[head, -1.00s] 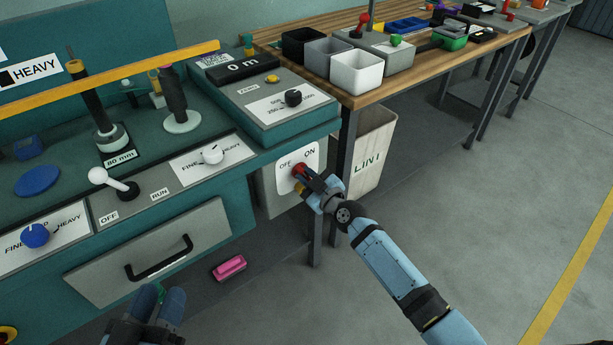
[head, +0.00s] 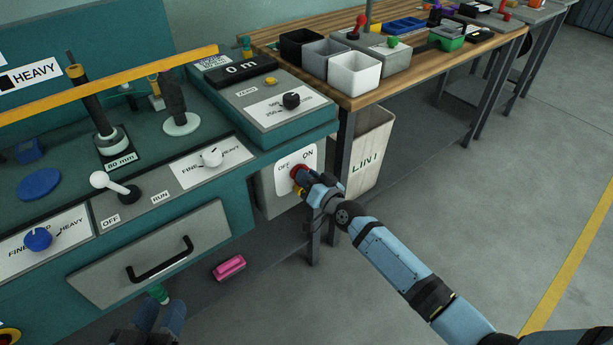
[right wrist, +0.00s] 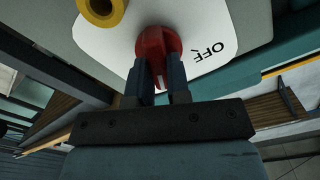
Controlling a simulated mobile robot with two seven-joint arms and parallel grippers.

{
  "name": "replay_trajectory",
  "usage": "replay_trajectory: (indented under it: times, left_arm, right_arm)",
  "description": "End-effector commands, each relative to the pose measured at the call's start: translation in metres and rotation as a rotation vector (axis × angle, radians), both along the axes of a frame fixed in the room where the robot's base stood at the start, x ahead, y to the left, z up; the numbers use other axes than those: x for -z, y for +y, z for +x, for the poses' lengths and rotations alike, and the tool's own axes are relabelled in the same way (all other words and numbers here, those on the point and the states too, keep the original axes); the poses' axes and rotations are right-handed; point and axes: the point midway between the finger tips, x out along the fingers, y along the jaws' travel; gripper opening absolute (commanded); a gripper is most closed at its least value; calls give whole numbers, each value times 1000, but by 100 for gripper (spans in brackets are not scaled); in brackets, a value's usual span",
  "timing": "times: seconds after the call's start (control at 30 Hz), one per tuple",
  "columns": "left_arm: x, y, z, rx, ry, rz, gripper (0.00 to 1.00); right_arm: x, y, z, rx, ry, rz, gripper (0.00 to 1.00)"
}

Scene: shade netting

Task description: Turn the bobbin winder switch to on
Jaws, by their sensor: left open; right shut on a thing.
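The switch is a red knob (head: 299,173) on a white plate (head: 311,158) marked OFF and ON, on the grey box under the bench's right end. My right gripper (head: 308,179) is shut on the red knob. In the right wrist view the two fingers (right wrist: 160,85) straddle the red knob (right wrist: 156,45), and the OFF label shows to its right. The ON label is out of that view. A white mark shows on the knob between the fingers. My left gripper (head: 160,312) is open, low at the bottom edge, away from the switch.
A yellow round part (right wrist: 102,8) sits close beside the knob. A table leg (head: 344,160) and the LINI bin (head: 370,155) stand just right of the switch. A drawer (head: 150,255) and a pink object (head: 229,268) are to the left. The floor at right is clear.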

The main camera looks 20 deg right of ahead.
Motion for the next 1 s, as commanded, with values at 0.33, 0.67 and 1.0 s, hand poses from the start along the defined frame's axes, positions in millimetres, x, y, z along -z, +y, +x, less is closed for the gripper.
replay_trajectory:
  times: [0.33, 0.67, 1.0]
  left_arm:
    - [4, -1, -3, 1, 12, 1, 40]
    - [0, -2, 0, 3, -1, -3, 40]
    - [-3, -2, 2, 4, -8, -3, 40]
  right_arm:
    - [1, -2, 1, 0, 80, 220, 0]
    - [1, -2, 1, 0, 111, 305, 0]
    - [1, -2, 1, 1, 114, 317, 0]
